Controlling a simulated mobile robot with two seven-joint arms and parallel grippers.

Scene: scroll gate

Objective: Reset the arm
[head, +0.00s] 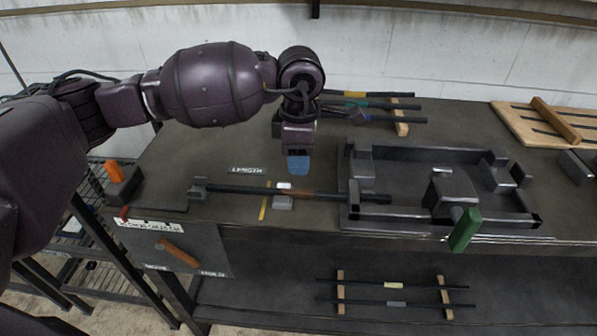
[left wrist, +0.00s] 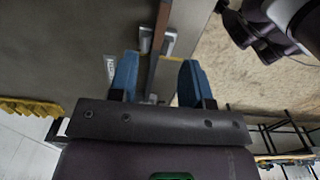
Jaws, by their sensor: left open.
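My left arm reaches in from the left of the head view. Its gripper (head: 298,165) points down over the dark table, with blue fingertips just behind a long dark rod (head: 240,189). In the left wrist view, the two blue fingers of the left gripper (left wrist: 158,82) are spread apart with nothing held between them. The rod (left wrist: 160,35) runs in the gap seen between them, beyond the fingertips. Whether the fingertips are level with the rod or above it, I cannot tell. My right gripper does not show in the head view.
The rod rests on small grey supports (head: 283,202) and reaches a grey walled frame (head: 400,152) with a green handle (head: 464,229). Coloured rods (head: 370,104) lie at the back. A wooden rack (head: 545,122) stands at the right. An orange-handled switch (head: 115,172) sits at the left.

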